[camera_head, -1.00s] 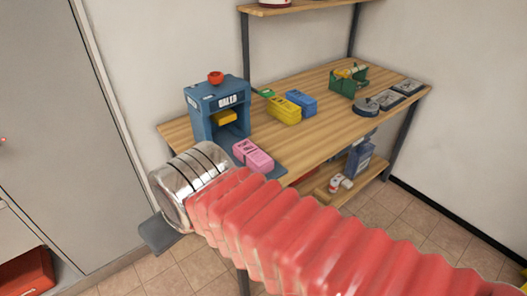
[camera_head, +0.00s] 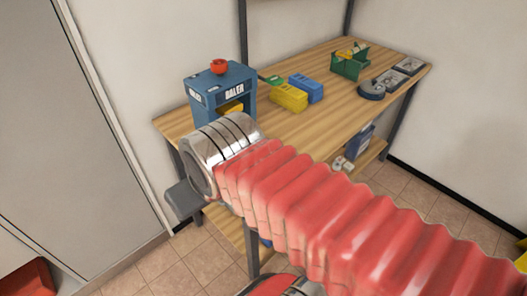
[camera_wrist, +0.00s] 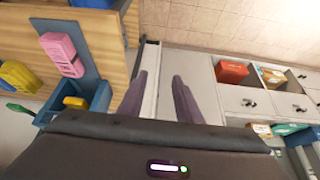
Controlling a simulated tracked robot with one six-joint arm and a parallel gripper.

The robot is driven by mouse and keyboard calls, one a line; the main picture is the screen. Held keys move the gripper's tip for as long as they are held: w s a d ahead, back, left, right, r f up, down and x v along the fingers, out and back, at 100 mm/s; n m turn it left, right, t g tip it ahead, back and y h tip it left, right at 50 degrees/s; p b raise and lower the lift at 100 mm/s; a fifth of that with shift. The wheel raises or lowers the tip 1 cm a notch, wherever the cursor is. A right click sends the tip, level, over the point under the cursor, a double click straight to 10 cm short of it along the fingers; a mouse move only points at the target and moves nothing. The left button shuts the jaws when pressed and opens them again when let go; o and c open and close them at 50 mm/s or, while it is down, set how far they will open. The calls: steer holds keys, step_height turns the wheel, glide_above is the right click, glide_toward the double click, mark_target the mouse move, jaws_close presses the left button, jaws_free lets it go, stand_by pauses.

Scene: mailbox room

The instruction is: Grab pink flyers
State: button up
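The pink flyers, a pink bundle (camera_wrist: 63,54), lie on a grey-blue plate at the bench edge in the wrist view. In the head view my red-sleeved arm hides them. My gripper (camera_wrist: 159,80) is open and empty, its two dark fingers spread apart. In the wrist view its fingers are to the right of the pink bundle and clear of it. In the head view only a dark part of the gripper shows, beyond the metal wrist, at the bench's front left.
The blue baler (camera_head: 222,92) with a red knob stands on the wooden bench (camera_head: 330,105). A green caddy (camera_head: 350,63) stands farther back. Drawers with a red box (camera_wrist: 232,71) are at right in the wrist view.

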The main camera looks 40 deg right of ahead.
steer(key=shift+o, duration=0.5)
steer(key=o, duration=0.3)
steer(key=shift+f+m, duration=0.2)
steer(key=shift+m, duration=0.1)
steer(key=o, duration=0.6)
steer(key=w+d+f+m+g+y, duration=0.1)
steer(key=w+d+f+m+y, duration=0.1)
steer(key=f+m, duration=0.3)
steer(key=d+m+y, duration=0.1)
steer(key=m, duration=0.3)
steer(key=shift+f+g, duration=0.25)
steer(key=shift+g, duration=0.05)
steer(key=w+d+f+m+t+y, duration=0.1)
steer(key=w+d+m+t, duration=0.2)
steer(key=d+m, duration=0.6)
steer(key=w+d+f+m+t+y, duration=0.1)
steer(key=w+d+f+m+t, duration=0.2)
steer(key=d+m, duration=0.55)
steer(key=s+d+m+t+h, duration=0.1)
steer(key=d+m+h, duration=0.1)
steer(key=d+m, duration=0.2)
steer(key=s+d+m+t+h, duration=0.2)
steer(key=d+m, duration=0.2)
steer(key=d, duration=0.4)
steer(key=shift+s+f+m+t+h, duration=0.3)
steer(key=shift+m+h, duration=0.05)
steer(key=shift+h, duration=0.05)
steer(key=shift+x, duration=4.35)
